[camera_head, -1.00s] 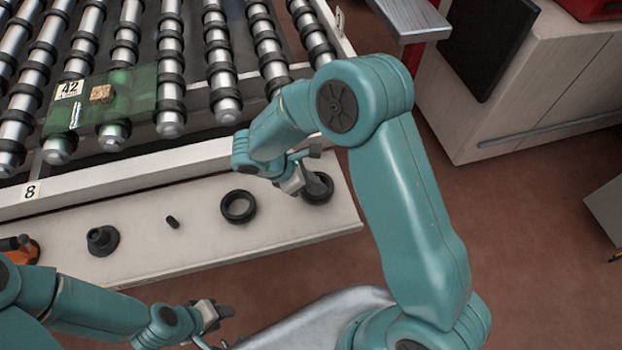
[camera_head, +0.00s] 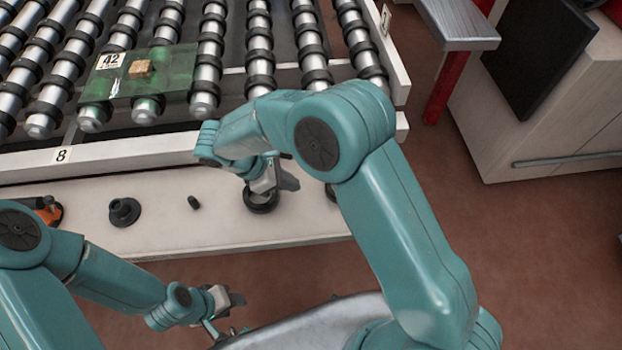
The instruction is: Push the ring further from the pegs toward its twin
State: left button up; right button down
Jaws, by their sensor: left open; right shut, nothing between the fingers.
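One black ring (camera_head: 262,203) lies on the pale ledge (camera_head: 225,228) below the roller conveyor. My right gripper (camera_head: 287,178) is shut and empty, over the far right side of this ring and covering part of it. I cannot tell whether they touch. A small black peg (camera_head: 194,202) and a flanged black peg (camera_head: 124,212) are left of the ring. My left gripper (camera_head: 238,303) is open and empty, in front of the ledge.
The roller conveyor (camera_head: 205,75) carries a green glass panel (camera_head: 175,65) marked 42. An orange-and-black object (camera_head: 48,210) lies at the ledge's left end. A pale cabinet (camera_head: 545,130) stands at right. The ledge between small peg and ring is clear.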

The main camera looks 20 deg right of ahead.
jog(key=shift+w+a, duration=0.2)
jog(key=shift+a, duration=0.4)
jog(key=shift+s+d, duration=0.1)
jog(key=c, duration=1.6)
grip_release()
jog(key=o, duration=1.1)
jog(key=shift+r, duration=0.1)
jog(key=o, duration=0.5)
jog(key=shift+d+r+m, duration=0.35)
jog(key=shift+m, duration=0.25)
jog(key=shift+c, duration=0.2)
jog(key=shift+o, duration=0.2)
jog(key=d+r+m+y, duration=0.3)
jog(key=d+r+m, duration=0.2)
jog(key=m, duration=0.4)
jog(key=shift+d+y, duration=0.3)
jog(key=shift+d, duration=0.2)
jog(key=s+d+r+m+t+y, duration=0.1)
jog(key=d+r+m, duration=0.5)
jog(key=m, duration=0.7)
jog(key=shift+s+d+r+y, duration=0.35)
jog(key=shift+s+y, duration=0.4)
jog(key=shift+y, duration=0.45)
